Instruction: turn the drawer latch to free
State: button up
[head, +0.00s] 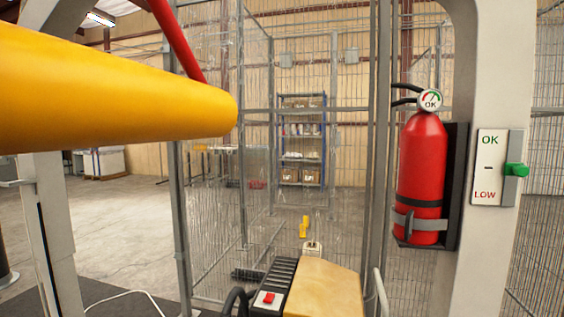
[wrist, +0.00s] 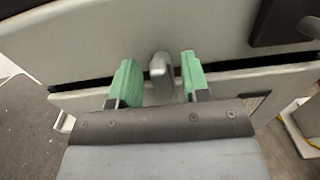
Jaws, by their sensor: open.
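In the wrist view, the grey drawer latch (wrist: 161,76) is a small upright lever on a pale panel, beside the dark gap above a lower panel. My gripper (wrist: 157,80) has two green fingers, one to the left of the latch and one to the right, with a visible space on each side. It is open and holds nothing. I cannot tell from this view how deep the fingers reach around the latch. The head view shows neither the latch nor my gripper.
In the head view, a red fire extinguisher (head: 422,170) hangs on a pale post at the right, beside an OK/LOW plate (head: 489,168) with a green slider. A large yellow cylinder (head: 120,95) crosses the upper left. Wire mesh fencing (head: 345,160) stands behind.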

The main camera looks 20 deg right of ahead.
jog(key=shift+w+d, duration=0.25)
jog(key=shift+w, duration=0.05)
jog(key=shift+f, duration=0.1)
jog(key=c, duration=0.7)
